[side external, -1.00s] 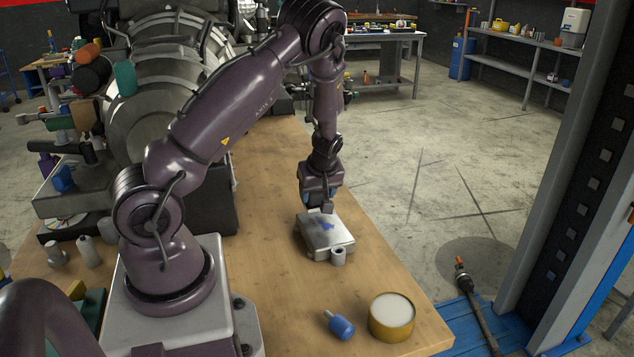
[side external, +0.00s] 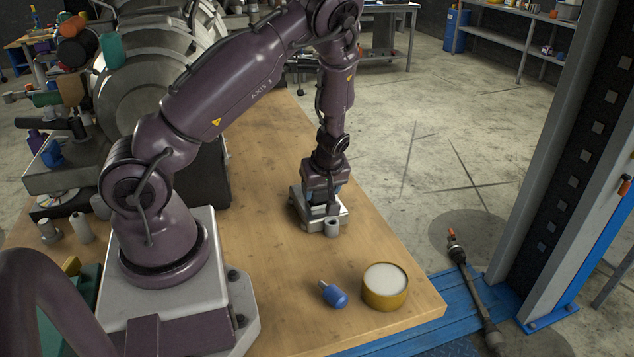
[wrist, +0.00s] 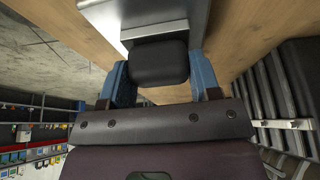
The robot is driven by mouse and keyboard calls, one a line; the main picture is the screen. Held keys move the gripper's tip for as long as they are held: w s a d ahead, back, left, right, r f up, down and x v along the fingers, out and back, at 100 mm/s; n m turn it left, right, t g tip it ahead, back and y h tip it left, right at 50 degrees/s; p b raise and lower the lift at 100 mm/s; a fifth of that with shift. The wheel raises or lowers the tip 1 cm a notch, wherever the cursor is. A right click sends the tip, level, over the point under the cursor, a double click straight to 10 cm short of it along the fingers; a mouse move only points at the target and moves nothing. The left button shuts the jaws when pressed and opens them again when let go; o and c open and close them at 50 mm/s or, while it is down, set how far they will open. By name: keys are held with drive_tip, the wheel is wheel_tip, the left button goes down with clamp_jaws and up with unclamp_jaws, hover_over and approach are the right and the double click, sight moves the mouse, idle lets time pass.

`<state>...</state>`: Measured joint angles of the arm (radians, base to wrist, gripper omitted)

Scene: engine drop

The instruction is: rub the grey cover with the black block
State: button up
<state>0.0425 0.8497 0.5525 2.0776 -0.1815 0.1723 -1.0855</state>
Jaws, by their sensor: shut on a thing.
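The grey cover (side external: 299,206) is a metal box-like piece lying on the wooden bench in the side view, mostly hidden behind my gripper (side external: 322,203). The cover's flat face and bright edge also show at the top of the wrist view (wrist: 143,14). My gripper's blue fingers are shut on the black block (wrist: 158,62), one on each side. The block is over the cover and looks very close to it. Whether it touches cannot be told. Any marks on the cover's top are hidden now.
A blue-handled tool (side external: 334,295) and a round yellow tin (side external: 385,289) with white contents are nearer the front. The bench (side external: 280,255) between is bare. A blue-grey post (side external: 560,190) rises at right.

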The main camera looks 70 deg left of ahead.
drive_tip(key=shift+s+a+f, duration=0.1)
drive_tip(key=shift+a, duration=3.45)
drive_tip(key=shift+d, duration=0.55)
drive_tip(key=shift+c, duration=0.4)
drive_tip(key=shift+w+d, duration=0.2)
drive_tip(key=shift+d, duration=2.85)
drive_tip(key=shift+a, duration=0.85)
drive_tip(key=shift+s+a, duration=0.1)
drive_tip(key=shift+a, duration=1.1)
drive_tip(key=shift+s+a, duration=0.1)
drive_tip(key=shift+a, duration=1.4)
wheel_tip(320, 180, up, 8)
drive_tip(key=shift+r, duration=0.2)
